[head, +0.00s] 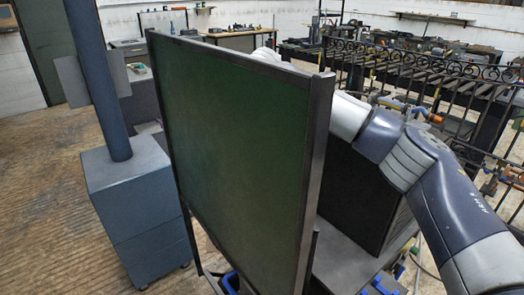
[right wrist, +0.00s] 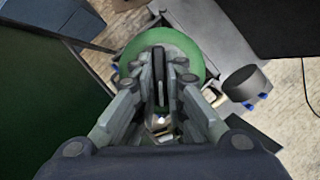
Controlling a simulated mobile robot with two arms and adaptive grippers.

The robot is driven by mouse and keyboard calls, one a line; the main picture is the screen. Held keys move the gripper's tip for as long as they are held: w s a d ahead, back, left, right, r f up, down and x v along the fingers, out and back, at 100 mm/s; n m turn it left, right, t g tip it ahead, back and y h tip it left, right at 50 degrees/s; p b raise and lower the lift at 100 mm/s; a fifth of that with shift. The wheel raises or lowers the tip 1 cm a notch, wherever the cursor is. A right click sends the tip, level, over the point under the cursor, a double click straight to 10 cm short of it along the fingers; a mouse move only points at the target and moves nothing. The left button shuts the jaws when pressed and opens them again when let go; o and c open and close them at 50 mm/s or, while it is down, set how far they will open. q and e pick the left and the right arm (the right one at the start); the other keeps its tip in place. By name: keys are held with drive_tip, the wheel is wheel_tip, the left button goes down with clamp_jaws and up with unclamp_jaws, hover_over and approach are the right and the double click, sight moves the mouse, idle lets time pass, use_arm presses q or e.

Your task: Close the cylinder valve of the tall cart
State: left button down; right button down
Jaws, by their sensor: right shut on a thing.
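The wrist view looks down on a round green body (right wrist: 204,47), which looks like the top of a gas cylinder. My right gripper (right wrist: 163,75) is over its middle, fingers drawn together. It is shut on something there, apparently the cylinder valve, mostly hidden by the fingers. A small pale and brassy part (right wrist: 158,124) shows between the finger links. In the head view my right arm comes in from the right and passes behind a dark green panel, which hides the gripper and cylinder. I cannot make out the whole cart. My left gripper is in neither view.
The tall dark-framed green panel (head: 235,150) stands close in front. A dark box (head: 358,195) is behind it, beside my arm. A blue-grey cabinet with a pole (head: 138,205) stands left on open wooden floor. A rack with an ornate railing (head: 430,75) is at the right.

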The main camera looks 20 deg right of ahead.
drive_tip(key=m+h, duration=0.1)
drive_tip(key=m, duration=0.2)
drive_tip(key=shift+w+a+r+b, duration=0.1)
drive_tip(key=shift+r+b, duration=0.05)
drive_tip(key=shift+b, duration=0.2)
drive_tip(key=m+g, duration=0.1)
drive_tip(key=m, duration=0.1)
drive_tip(key=shift+m+h, duration=0.3)
drive_tip(key=shift+h, duration=0.1)
drive_tip(key=shift+w+r+m+g+h, duration=0.1)
drive_tip(key=shift+m+g+h, duration=0.2)
drive_tip(key=shift+m, duration=0.9)
drive_tip(key=shift+m+g+p, duration=0.4)
drive_tip(key=shift+m+p, duration=0.25)
drive_tip(key=shift+m, duration=0.45)
drive_tip(key=shift+w+h, duration=0.1)
drive_tip(key=shift+h, duration=0.2)
drive_tip(key=c, duration=1.7)
unclamp_jaws()
drive_tip(key=shift+o, duration=0.2)
drive_tip(key=shift+a, duration=0.1)
drive_tip(key=shift+f, duration=0.2)
